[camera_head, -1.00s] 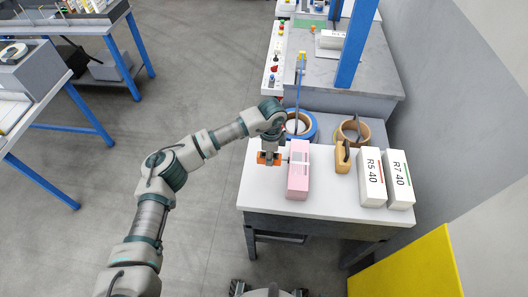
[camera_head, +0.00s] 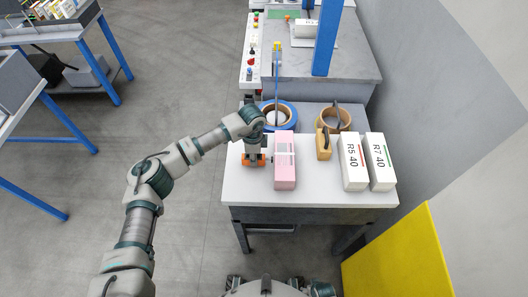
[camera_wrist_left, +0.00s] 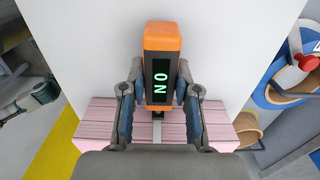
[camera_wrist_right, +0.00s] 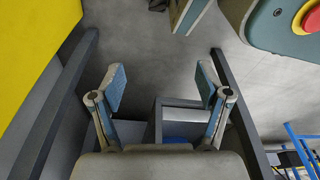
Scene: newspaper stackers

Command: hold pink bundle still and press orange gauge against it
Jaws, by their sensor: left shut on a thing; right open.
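The pink bundle (camera_head: 285,178) lies on the white table, lengthwise, just right of my left gripper (camera_head: 254,158). My left gripper is shut on the orange gauge (camera_head: 248,161). In the left wrist view, the gauge (camera_wrist_left: 162,40) stands between the fingers (camera_wrist_left: 158,72), with green letters lit on its black display. Its thin metal tip (camera_wrist_left: 157,131) points at the pink bundle (camera_wrist_left: 90,130), which spans behind the fingers; I cannot tell whether they touch. My right gripper (camera_wrist_right: 160,86) is open and empty, away from the bundle; the head view does not show it.
On the table (camera_head: 310,196), a tan block with a dark handle (camera_head: 323,146) and two white boxes (camera_head: 353,165) stand right of the bundle. A blue tape roll (camera_head: 291,112) and a brown one (camera_head: 343,119) lie behind. The table's front strip is clear.

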